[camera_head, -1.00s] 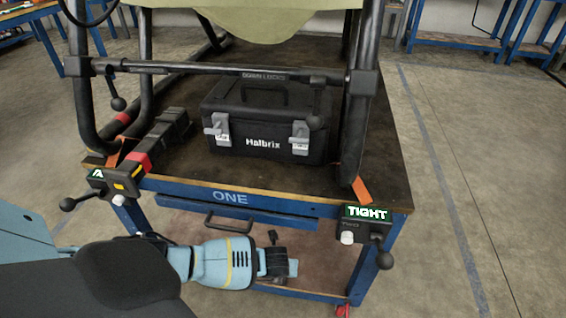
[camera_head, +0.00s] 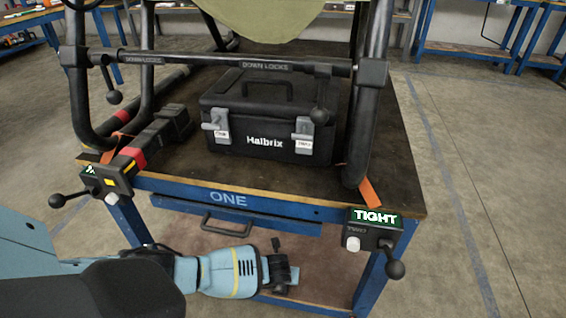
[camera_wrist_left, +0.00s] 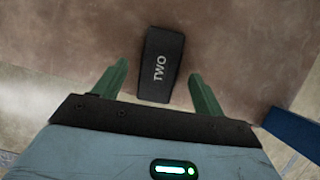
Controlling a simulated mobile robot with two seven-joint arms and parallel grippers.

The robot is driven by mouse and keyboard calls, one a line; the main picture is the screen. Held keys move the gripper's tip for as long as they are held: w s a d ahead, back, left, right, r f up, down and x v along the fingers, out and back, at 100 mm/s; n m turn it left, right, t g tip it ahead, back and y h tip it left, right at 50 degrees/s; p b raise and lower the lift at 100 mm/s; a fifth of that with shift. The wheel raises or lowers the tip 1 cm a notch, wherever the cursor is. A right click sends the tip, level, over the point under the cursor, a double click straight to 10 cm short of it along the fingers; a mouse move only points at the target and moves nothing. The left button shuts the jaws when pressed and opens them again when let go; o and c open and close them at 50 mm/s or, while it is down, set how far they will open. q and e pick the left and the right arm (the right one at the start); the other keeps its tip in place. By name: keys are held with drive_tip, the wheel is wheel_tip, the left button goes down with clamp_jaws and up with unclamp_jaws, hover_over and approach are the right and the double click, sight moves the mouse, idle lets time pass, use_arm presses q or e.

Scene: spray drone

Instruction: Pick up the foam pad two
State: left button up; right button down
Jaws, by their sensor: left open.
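Foam pad two is a dark rectangular block (camera_wrist_left: 160,64) marked "TWO" in white, lying on a brown surface in the left wrist view. My left gripper (camera_wrist_left: 158,76) is open, with its green fingers on either side of the pad's near part. A gap shows on both sides, so it does not grip the pad. In the head view my left gripper (camera_head: 288,273) is low in front of the bench, over its lower shelf (camera_head: 335,291). I cannot make out the pad there. My right gripper is not in view.
The blue bench marked "ONE" (camera_head: 228,200) carries a black Halbrix case (camera_head: 268,125) and a dark tubular frame (camera_head: 215,63). A clamp box reading "TIGHT" (camera_head: 372,232) is at the right front corner. A drawer handle (camera_head: 226,224) is just above my left forearm. Floor at right is clear.

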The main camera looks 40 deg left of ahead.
use_arm(q)
drive_tip(key=shift+b+x, duration=0.35)
drive_tip(key=shift+x, duration=0.65)
drive_tip(key=shift+f, duration=0.2)
drive_tip(key=shift+c, duration=0.4)
drive_tip(key=c, duration=1)
